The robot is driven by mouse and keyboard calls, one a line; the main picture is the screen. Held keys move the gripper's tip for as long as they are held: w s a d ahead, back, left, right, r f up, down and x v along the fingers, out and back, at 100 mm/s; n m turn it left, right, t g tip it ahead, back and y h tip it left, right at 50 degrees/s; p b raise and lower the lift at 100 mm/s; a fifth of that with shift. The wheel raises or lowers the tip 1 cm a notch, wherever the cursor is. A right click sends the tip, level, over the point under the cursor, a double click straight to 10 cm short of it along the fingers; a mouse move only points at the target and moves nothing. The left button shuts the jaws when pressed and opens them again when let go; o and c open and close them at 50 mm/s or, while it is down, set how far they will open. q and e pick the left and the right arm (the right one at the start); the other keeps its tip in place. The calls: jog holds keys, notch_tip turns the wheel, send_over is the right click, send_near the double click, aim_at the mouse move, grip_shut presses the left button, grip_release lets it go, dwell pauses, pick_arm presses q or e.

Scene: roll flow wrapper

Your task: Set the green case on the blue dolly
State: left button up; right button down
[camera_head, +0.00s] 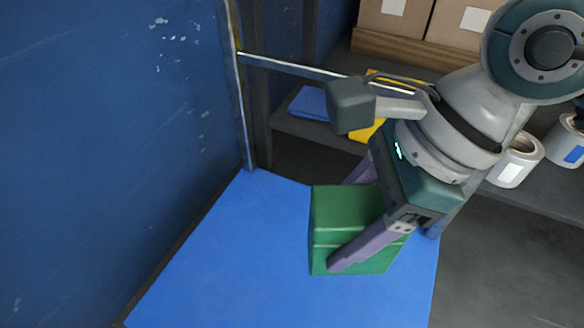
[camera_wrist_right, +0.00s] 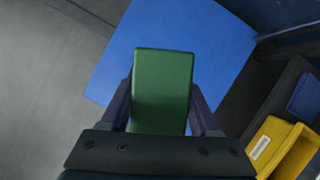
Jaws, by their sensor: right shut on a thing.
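The green case (camera_head: 335,210) is a box with a lid seam, between the purple-grey fingers of my right gripper (camera_head: 362,215). The gripper is shut on it, one finger along each side. In the right wrist view the case (camera_wrist_right: 163,90) fills the space between the fingers of the right gripper (camera_wrist_right: 163,105). The blue dolly (camera_head: 220,255) is a flat bright blue surface under the case. It also shows in the right wrist view (camera_wrist_right: 115,50). I cannot tell whether the case touches the dolly or hangs just above it. My left gripper is out of view.
A blue wall panel (camera_head: 110,120) rises along the dolly's left side. Behind stands a shelf with a blue bin (camera_head: 308,102), a yellow bin (camera_wrist_right: 280,145), white cans (camera_head: 515,160) and cardboard boxes (camera_head: 405,20). The dolly's left and front parts are clear.

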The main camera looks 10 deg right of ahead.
jog(key=shift+f, duration=0.8)
jog(key=b, duration=1.1)
send_over(320, 306)
notch_tip(320, 306, down, 16)
jog(key=shift+m, duration=0.4)
notch_tip(320, 306, down, 4)
jog(key=b, duration=0.2)
jog(key=shift+b, duration=0.35)
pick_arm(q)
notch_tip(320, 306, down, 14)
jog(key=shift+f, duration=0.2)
pick_arm(e)
jog(key=shift+s, duration=0.1)
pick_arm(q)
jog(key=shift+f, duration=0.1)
pick_arm(e)
jog(key=shift+c, duration=0.6)
grip_release()
